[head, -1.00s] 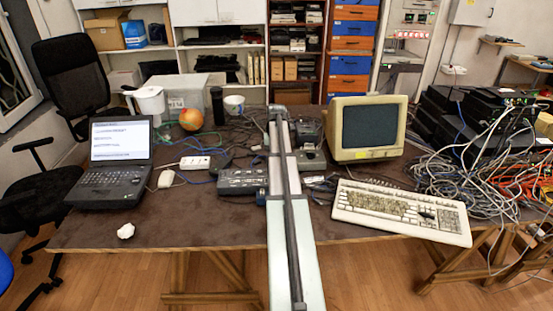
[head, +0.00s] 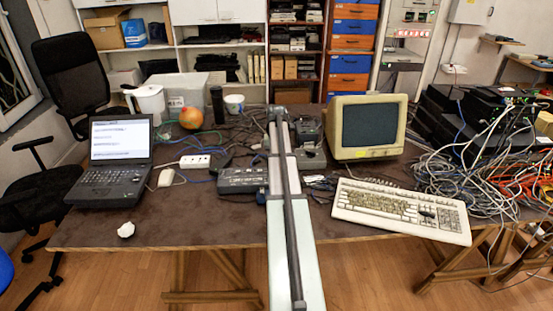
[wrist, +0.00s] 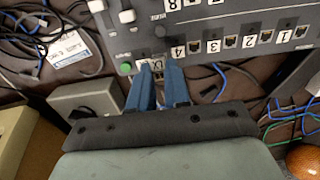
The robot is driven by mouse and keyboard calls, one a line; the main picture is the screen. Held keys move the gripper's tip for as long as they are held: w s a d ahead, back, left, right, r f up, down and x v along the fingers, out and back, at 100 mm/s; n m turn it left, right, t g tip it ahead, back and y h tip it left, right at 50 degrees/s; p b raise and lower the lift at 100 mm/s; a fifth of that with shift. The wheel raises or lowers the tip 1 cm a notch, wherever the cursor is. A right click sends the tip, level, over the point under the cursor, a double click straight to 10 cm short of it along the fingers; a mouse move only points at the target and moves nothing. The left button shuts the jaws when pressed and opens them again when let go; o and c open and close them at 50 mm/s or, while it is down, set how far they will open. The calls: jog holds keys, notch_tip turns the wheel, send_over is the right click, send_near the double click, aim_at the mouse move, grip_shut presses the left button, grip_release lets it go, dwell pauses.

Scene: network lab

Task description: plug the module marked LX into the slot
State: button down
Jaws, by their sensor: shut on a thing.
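My gripper (wrist: 158,82) has two blue fingers closed on a small module (wrist: 156,64) whose pale label reads LX, upside down in the wrist view. The module is at the near edge of a dark grey panel (wrist: 205,57), between a green button (wrist: 124,68) and the port marked 4. The fingers hide most of the module and the spot in front of it. I cannot tell whether its front is inside a slot. In the head view the panel (head: 241,181) sits on the table left of my arm, which hides most of the gripper.
The panel has a row of numbered ports and two sliders. A grey box (wrist: 88,101) lies left of the fingers in the wrist view, with loose cables around. An old monitor (head: 367,128), a keyboard (head: 401,210) and a laptop (head: 112,165) stand on the table (head: 200,225).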

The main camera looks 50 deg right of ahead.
jog(key=shift+f, duration=0.75)
dwell(0.5)
jog(key=c, duration=1)
grip_release()
notch_tip(320, 180, up, 14)
jog(key=shift+f, duration=0.1)
